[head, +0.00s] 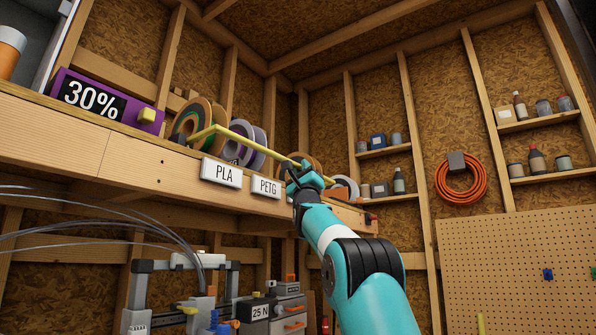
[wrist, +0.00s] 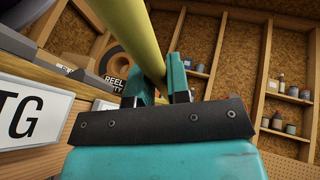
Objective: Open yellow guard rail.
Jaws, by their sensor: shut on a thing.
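The yellow guard rail (head: 250,145) is a thin bar along the front of the upper shelf, before the spools. It has a bend near its left end. My gripper (head: 308,172) is at the rail's right part, at the shelf's front edge. In the wrist view the rail (wrist: 145,40) runs down from the top between the two teal fingers of my gripper (wrist: 160,82), which are shut on it. My gripper hides part of the rail in the head view.
Several filament spools (head: 197,118) stand behind the rail. Labels PLA (head: 221,173) and PETG (head: 265,187) are on the shelf front (head: 130,150). A purple 30% box (head: 105,101) is at left. Printers (head: 180,300) stand below. Right of my arm is a pegboard (head: 515,270).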

